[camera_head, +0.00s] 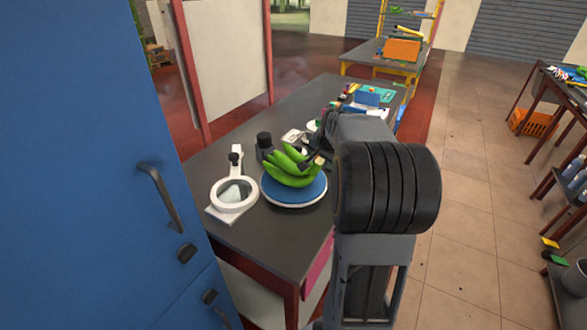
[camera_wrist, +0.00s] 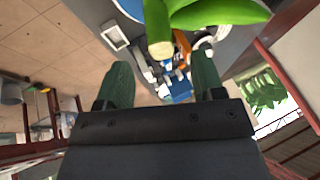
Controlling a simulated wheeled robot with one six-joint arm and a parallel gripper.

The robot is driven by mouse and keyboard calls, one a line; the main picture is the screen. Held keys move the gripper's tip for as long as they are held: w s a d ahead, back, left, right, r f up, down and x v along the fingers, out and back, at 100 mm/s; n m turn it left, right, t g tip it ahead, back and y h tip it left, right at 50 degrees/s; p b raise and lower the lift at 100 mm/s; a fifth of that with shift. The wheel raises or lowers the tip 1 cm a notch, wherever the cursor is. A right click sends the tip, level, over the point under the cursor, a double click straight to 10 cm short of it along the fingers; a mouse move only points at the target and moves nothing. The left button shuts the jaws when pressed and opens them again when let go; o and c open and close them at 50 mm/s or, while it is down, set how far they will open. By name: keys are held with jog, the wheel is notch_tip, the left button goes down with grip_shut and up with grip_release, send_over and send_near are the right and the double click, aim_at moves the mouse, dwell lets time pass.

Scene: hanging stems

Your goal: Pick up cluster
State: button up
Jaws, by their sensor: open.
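The cluster is a bunch of green bananas (camera_head: 290,170) lying on a round blue-topped plate (camera_head: 298,196) with a white rim, on the dark table. Its pale cut stem end points right, toward my gripper (camera_head: 312,163), which reaches in from the right, partly hidden by my arm. In the wrist view, my gripper (camera_wrist: 163,68) is open, with two dark green fingers spread apart. The cut stem (camera_wrist: 159,32) of the green cluster (camera_wrist: 215,13) shows at the top, with its end in line with the gap between the fingertips. I cannot tell if either finger touches it.
A white ring magnifier (camera_head: 234,194) stands left of the plate, and a dark jar (camera_head: 264,145) behind it. Several small items crowd the table's far end. A blue cabinet (camera_head: 90,170) fills the left.

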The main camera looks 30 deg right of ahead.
aim_at(319, 161)
jog(key=shift+p+x, duration=0.5)
jog(key=shift+x, duration=2.3)
jog(key=shift+a, duration=0.1)
grip_shut()
jog(key=shift+w+r, duration=0.1)
jog(key=shift+r, duration=0.1)
